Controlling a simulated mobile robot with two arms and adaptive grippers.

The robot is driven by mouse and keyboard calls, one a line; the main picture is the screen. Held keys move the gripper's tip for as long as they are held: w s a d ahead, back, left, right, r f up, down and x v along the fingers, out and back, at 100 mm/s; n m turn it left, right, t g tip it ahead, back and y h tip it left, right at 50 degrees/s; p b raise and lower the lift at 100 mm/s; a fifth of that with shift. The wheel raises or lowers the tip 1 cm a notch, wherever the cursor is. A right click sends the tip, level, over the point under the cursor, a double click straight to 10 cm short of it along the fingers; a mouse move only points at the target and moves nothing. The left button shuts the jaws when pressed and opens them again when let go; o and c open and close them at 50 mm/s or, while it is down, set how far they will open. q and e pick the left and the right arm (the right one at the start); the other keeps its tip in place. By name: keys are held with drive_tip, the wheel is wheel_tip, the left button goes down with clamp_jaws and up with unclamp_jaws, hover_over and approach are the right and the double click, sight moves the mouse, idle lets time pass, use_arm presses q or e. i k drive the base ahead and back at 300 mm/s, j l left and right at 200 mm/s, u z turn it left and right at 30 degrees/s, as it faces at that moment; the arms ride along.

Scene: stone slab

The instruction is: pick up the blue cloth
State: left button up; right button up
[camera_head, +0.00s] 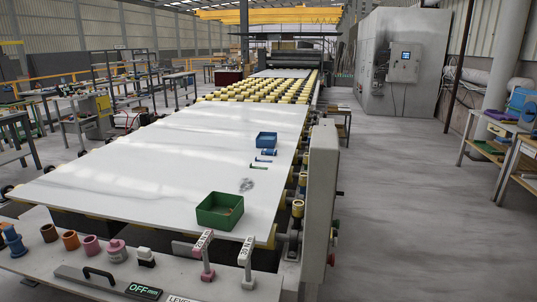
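I cannot pick out a blue cloth with certainty. On the white stone slab (150,165), a blue open box (266,139) stands toward the right edge. Just in front of it lie a small blue item (268,152) and a thin flat blue item (263,160); both are too small to tell whether either is cloth. Neither of my grippers is in view.
A green open box (219,211) stands near the slab's front right corner, with a dark smudge (247,185) behind it. A thin green item (258,167) lies nearby. The slab's left and middle are clear.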

sight(266, 152)
drive_tip(key=i+l+z, duration=1)
drive_tip(key=i+z, duration=0.25)
drive_tip(key=i, duration=0.15)
drive_tip(key=i+u, duration=0.2)
drive_tip(key=i, duration=0.25)
drive_tip(key=i+l+u, duration=0.15)
drive_tip(key=i, duration=0.35)
drive_tip(key=i+l+u, duration=0.2)
drive_tip(key=i, duration=0.25)
drive_tip(key=i+j+u, duration=0.1)
drive_tip(key=i+u, duration=0.2)
drive_tip(key=i, duration=0.65)
drive_tip(key=i+l+u, duration=0.1)
drive_tip(key=i+u, duration=0.15)
drive_tip(key=i, duration=0.7)
drive_tip(key=i+l+u, duration=0.1)
drive_tip(key=i+u, duration=0.3)
drive_tip(key=i+l+u, duration=0.25)
drive_tip(key=i+u, duration=0.2)
drive_tip(key=i+l+u, duration=0.85)
drive_tip(key=k, duration=0.1)
